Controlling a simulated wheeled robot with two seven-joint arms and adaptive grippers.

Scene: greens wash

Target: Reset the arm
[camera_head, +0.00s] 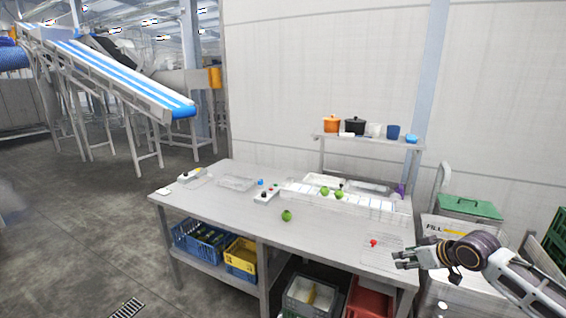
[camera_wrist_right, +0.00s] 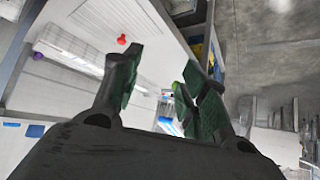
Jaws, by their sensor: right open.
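My right gripper (camera_head: 407,258) is at the right end of the steel table (camera_head: 225,200), above or just beside its edge; the exact height is hard to tell. Its jaws are open with nothing between them. In the right wrist view the right gripper (camera_wrist_right: 160,90) shows two dark green-padded fingers spread apart. A small red object (camera_head: 374,243) lies on the table left of the gripper. It also shows in the right wrist view (camera_wrist_right: 122,40). My left gripper is not in view.
Green round items (camera_head: 287,215) sit on the table and by the white trough (camera_head: 350,199). A raised shelf (camera_head: 370,140) holds pots and cups. Crates (camera_head: 205,246) stand underneath. A green-lidded bin (camera_head: 470,207) is close behind my right arm. The table's front middle is mostly clear.

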